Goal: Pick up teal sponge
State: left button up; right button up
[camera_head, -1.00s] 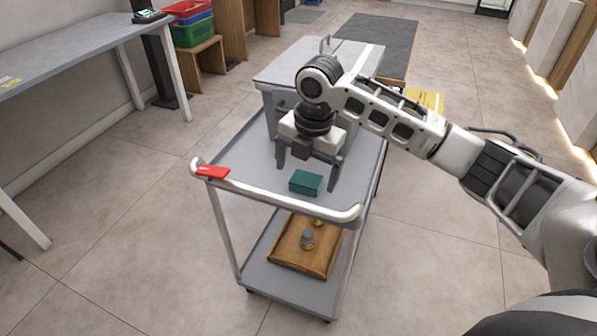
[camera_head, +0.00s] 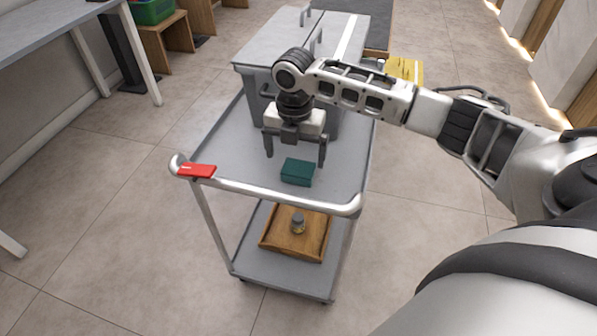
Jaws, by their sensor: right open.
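The teal sponge (camera_head: 297,172) is a small block lying on the top shelf of the grey trolley (camera_head: 228,150), close to its front rail. My right gripper (camera_head: 295,160) hangs above the shelf, pointing down, with its fingers spread apart and nothing between them. It appears just behind and above the sponge; whether the fingers straddle it is hard to tell. My left gripper is not in view.
A grey box (camera_head: 262,62) stands at the back of the top shelf. A red object (camera_head: 197,170) sits on the front-left rail corner. The lower shelf holds a wooden tray (camera_head: 282,245) with a small jar (camera_head: 298,224). A grey table (camera_head: 60,22) stands at left.

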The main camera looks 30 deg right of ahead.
aim_at(297, 172)
jog(key=f, duration=0.5)
jog(key=shift+d+f, duration=0.15)
jog(key=shift+d, duration=0.1)
jog(key=c, duration=1.1)
jog(key=shift+c, duration=0.2)
jog(key=shift+r, duration=0.8)
jog(key=s+a+r, duration=0.2)
jog(key=a+r, duration=0.9)
jog(key=a, duration=0.2)
jog(key=shift+s+a+r, duration=0.3)
jog(key=shift+s+a, duration=0.1)
